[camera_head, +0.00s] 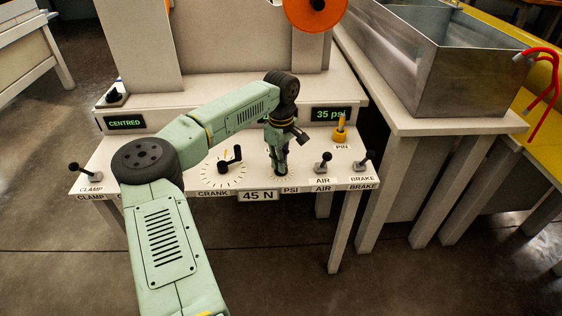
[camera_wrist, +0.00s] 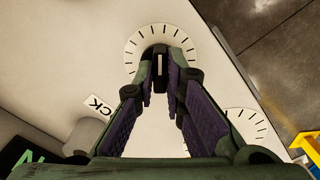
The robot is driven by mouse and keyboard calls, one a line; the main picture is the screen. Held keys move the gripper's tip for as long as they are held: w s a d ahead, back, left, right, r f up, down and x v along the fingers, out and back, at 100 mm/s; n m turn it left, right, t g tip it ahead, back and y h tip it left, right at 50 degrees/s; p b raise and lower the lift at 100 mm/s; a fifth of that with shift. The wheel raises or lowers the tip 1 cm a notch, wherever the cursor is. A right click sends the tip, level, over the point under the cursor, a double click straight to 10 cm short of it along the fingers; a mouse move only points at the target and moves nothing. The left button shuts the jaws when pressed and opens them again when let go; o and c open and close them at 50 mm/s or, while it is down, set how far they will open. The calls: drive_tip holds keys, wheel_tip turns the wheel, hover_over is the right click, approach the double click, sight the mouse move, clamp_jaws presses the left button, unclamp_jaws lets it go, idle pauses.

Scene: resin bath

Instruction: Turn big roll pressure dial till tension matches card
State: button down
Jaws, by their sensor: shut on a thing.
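The pressure dial is at the PSI label on the white control panel; its tick ring (camera_head: 294,177) shows only partly around my gripper (camera_head: 281,172), which points down on it. In the wrist view, my fingers are shut on a dark knob (camera_wrist: 158,64) with a pale line, in the middle of a white tick ring (camera_wrist: 134,50). The fingers hide the knob's sides. A card (camera_head: 258,196) on the panel's front edge reads 45 N. A lit display (camera_head: 331,114) at the panel's back right reads 35 psi.
Left of the dial is a black crank (camera_head: 231,160) with its own tick ring. A CLAMP lever (camera_head: 84,172) is far left. A metal bath (camera_head: 470,85) stands right.

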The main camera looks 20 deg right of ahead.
idle(0.3)
drive_tip(key=c, duration=1.7)
unclamp_jaws()
drive_tip(key=shift+o, duration=0.2)
wheel_tip(320, 180, up, 12)
